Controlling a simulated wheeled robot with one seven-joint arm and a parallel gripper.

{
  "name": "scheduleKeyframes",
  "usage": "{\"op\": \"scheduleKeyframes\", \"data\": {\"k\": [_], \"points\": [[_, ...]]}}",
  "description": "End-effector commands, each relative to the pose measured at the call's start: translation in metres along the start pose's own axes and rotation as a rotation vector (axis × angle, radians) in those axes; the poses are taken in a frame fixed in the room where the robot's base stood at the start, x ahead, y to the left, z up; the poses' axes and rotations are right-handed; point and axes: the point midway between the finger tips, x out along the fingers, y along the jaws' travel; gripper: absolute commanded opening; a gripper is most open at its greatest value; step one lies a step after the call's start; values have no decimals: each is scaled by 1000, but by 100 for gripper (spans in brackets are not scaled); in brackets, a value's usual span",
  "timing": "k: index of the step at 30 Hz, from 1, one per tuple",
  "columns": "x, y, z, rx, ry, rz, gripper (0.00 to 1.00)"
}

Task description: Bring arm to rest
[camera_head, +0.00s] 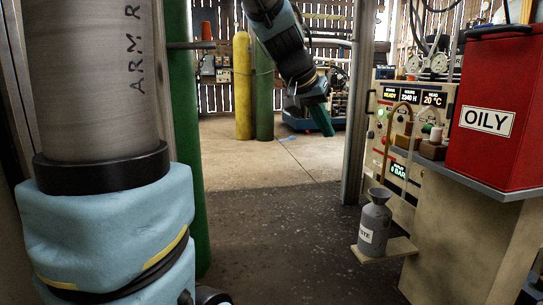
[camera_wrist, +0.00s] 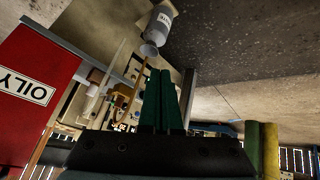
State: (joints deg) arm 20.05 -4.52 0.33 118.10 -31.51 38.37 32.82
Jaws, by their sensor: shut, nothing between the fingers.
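My gripper (camera_head: 322,118) hangs in the upper middle of the head view, at the end of my blue and black arm, with its green fingers pointing down and to the right. It is apart from everything around it and holds nothing. In the wrist view the green fingers (camera_wrist: 163,100) lie close together, shut and empty. The compressor panel (camera_head: 400,125) with lit displays stands to the right of my gripper. A grey can (camera_head: 374,222) sits on a small wooden shelf in front of that panel, and it also shows in the wrist view (camera_wrist: 160,24).
A red bin marked OILY (camera_head: 497,100) stands on a bench at the right. Yellow (camera_head: 242,85) and green (camera_head: 264,95) cylinders stand at the back. A metal post (camera_head: 357,110) rises between my gripper and the panel. The floor (camera_head: 270,215) in the middle is clear.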

Motion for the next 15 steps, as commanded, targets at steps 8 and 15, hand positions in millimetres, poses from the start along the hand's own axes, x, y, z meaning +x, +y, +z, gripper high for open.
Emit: {"op": "scheduleKeyframes", "data": {"k": [8,15], "points": [[13,-95,146,-278,-265,-255,0],[-5,-120,251,-426,-416,-383,0]]}}
